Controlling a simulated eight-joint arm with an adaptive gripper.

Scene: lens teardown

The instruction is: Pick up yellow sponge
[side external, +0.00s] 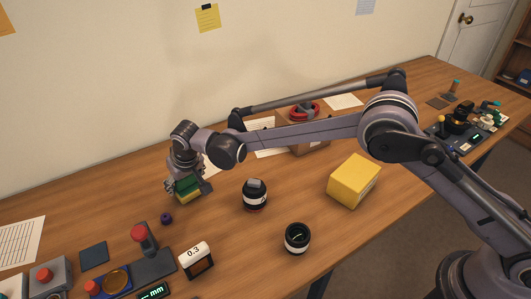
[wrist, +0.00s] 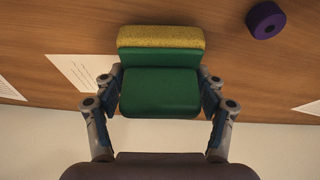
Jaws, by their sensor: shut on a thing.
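The sponge, yellow on one face and green on the other, shows in the wrist view (wrist: 160,40) between my fingers. My gripper (wrist: 160,92) is shut on it, with a finger pressed against each side of the green part. In the side external view, my gripper (side external: 187,187) is over the left part of the table, and the sponge (side external: 188,196) shows at its fingertips, yellow edge lowest. I cannot tell from these frames whether the sponge touches the table.
A purple ring (side external: 166,218) lies close to my gripper, also in the wrist view (wrist: 266,20). A black lens part (side external: 255,195), another lens barrel (side external: 297,238), a yellow box (side external: 354,181) and a 0.3 block (side external: 196,260) stand to the right. A joystick device (side external: 143,243) stands in front.

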